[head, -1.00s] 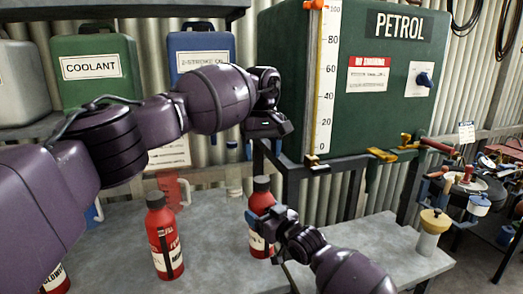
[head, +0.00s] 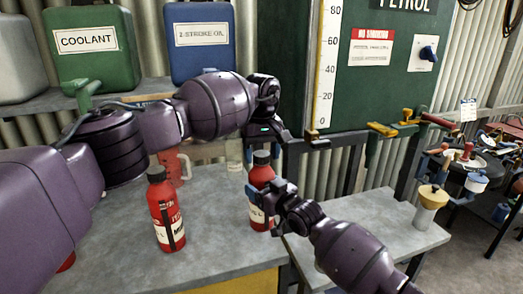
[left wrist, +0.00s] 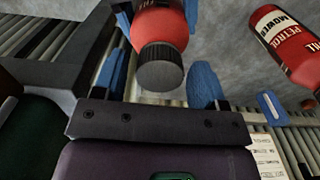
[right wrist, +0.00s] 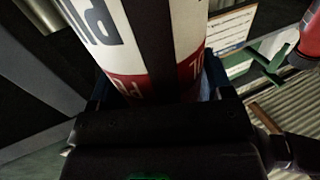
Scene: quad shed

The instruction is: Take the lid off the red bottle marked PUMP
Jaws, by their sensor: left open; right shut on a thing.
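A red bottle (head: 262,180) with a black lid (head: 261,157) stands upright at the bench's right side. Its label in the right wrist view (right wrist: 100,22) shows large letters starting "PU"; the rest is cut off. My right gripper (head: 264,196) is shut around the bottle's body below the lid. My left gripper (head: 270,138) is just above the lid, open. In the left wrist view the lid (left wrist: 160,68) lies between the blue fingers (left wrist: 160,80), with gaps on both sides. I cannot tell whether the bottle's base touches the bench.
Another red bottle (head: 163,205) with a black lid stands to the left on the grey bench (head: 215,255). A red jug (head: 178,165) is behind it. Green coolant (head: 90,75) and blue oil (head: 200,60) cans sit on a shelf behind.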

